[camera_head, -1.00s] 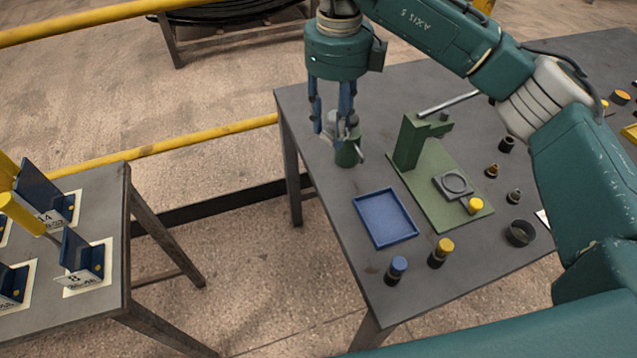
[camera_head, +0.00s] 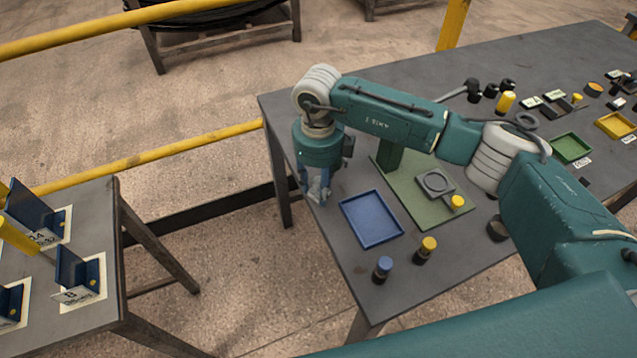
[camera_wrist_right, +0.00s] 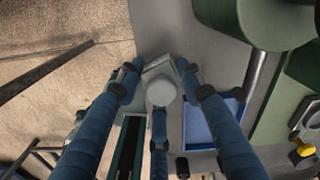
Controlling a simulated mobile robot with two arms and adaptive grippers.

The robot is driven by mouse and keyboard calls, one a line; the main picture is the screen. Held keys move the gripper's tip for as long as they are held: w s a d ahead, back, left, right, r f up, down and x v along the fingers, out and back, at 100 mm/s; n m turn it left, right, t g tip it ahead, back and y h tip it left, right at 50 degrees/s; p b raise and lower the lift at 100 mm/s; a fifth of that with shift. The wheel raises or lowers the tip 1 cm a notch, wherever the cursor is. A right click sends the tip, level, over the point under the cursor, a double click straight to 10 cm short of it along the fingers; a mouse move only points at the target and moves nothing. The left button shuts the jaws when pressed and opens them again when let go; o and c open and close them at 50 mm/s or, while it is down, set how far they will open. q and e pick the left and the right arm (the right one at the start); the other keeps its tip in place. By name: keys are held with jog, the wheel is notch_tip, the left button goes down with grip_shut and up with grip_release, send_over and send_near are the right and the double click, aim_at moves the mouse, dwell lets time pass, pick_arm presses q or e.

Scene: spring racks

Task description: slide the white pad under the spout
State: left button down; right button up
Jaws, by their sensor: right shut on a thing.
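My right gripper (camera_head: 318,195) points down over the near-left part of the table, left of the blue tray (camera_head: 372,219). In the wrist view its fingers are shut on a pale block with a round top (camera_wrist_right: 160,88); I cannot tell whether this is the white pad. A green stand has a post (camera_head: 390,158) on a green base plate (camera_head: 418,207); my right arm hides its spout in the head view. A grey square piece with a round ring (camera_head: 435,184) lies on that plate, beside a yellow knob (camera_head: 457,201). My left gripper is not in view.
A blue-capped bottle (camera_head: 382,270) and a yellow-capped one (camera_head: 426,250) stand near the table's front edge. A green tray (camera_head: 571,148) and a yellow tray (camera_head: 616,125) lie farther right. A second table (camera_head: 100,310) stands at left across a gap.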

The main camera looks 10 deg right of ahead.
jog(key=shift+f+b, duration=0.2)
jog(key=shift+b, duration=0.1)
jog(key=o, duration=1.4)
jog(key=shift+r, duration=0.15)
